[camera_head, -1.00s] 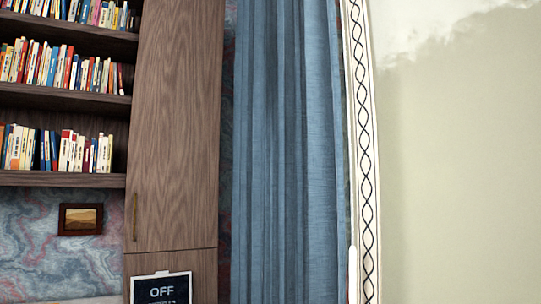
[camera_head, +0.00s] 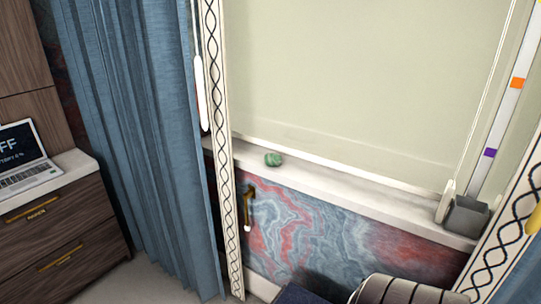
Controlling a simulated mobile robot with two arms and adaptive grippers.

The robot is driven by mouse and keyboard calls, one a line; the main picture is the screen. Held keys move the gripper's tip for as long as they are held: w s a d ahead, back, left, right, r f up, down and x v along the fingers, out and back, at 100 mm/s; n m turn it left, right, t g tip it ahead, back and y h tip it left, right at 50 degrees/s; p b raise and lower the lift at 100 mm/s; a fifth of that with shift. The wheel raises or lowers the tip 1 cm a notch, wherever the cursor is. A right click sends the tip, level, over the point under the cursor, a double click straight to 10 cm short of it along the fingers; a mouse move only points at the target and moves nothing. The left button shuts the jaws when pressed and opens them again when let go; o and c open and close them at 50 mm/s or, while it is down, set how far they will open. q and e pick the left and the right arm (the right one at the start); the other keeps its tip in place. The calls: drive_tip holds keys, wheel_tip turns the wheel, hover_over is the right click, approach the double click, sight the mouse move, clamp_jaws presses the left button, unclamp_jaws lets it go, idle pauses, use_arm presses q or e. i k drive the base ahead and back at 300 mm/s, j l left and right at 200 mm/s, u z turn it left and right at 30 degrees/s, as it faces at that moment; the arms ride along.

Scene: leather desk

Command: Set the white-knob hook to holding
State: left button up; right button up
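A brass hook (camera_head: 248,206) with a small white knob at its lower end is on the marbled wall below the window sill, just right of the patterned white trim. It hangs roughly upright, and nothing visible is caught on it. The blue curtain (camera_head: 145,130) hangs loose in long folds to the left of the trim, apart from the hook. A gold-coloured piece (camera_head: 535,218) shows at the right edge, cut off by the frame; I cannot tell what it is. Neither of my grippers is in view.
The white sill (camera_head: 340,188) carries a small green object (camera_head: 273,159) and a grey box (camera_head: 466,216). A laptop (camera_head: 25,155) stands on a drawer cabinet (camera_head: 65,225) at the left. A rounded striped item (camera_head: 405,291) and a dark blue surface (camera_head: 300,294) are at the bottom.

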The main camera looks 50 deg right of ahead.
sight(247, 228)
drive_tip(key=z, duration=1.5)
drive_tip(key=j+u, duration=0.2)
drive_tip(key=u, duration=0.15)
